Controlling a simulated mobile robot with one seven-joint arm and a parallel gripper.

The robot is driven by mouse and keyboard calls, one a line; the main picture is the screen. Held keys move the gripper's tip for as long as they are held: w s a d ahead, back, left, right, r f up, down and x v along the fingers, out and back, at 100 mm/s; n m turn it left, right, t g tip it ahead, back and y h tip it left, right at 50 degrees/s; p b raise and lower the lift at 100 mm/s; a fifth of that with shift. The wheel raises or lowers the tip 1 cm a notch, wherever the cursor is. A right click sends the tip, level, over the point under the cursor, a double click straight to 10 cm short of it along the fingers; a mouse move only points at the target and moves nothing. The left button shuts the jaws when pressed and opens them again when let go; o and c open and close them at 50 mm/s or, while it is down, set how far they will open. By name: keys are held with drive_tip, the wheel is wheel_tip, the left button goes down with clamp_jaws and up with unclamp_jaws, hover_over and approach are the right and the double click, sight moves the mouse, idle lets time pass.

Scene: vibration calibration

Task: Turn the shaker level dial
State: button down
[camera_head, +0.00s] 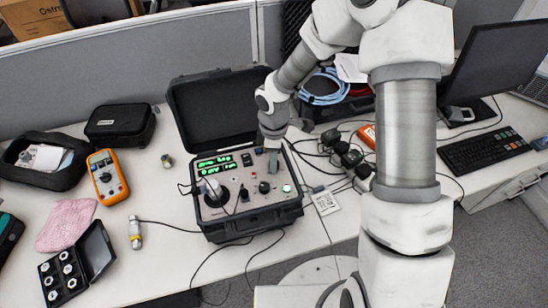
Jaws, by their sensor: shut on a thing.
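The shaker unit (245,222) is an open black case with a grey control panel, a green-lit display and several controls. My gripper (273,167) reaches down from above to the upper right of the panel. Its fingers are shut on what looks like the shaker level dial, which they mostly hide. I cannot tell the dial's setting. A small black knob (264,187) shows just below the fingertips. A larger round black part (213,192) sits at the panel's left.
An orange multimeter (107,177), a pink cloth (67,225) and a black box of small parts (72,268) lie to the left. A cabled sensor (135,233) lies nearer the case. Cables and black plugs (348,158) crowd the right side.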

idle(0.3)
drive_tip(key=c, duration=0.5)
unclamp_jaws()
wheel_tip(320, 180, up, 17)
drive_tip(key=shift+r+p, duration=0.2)
drive_tip(key=shift+p, duration=0.45)
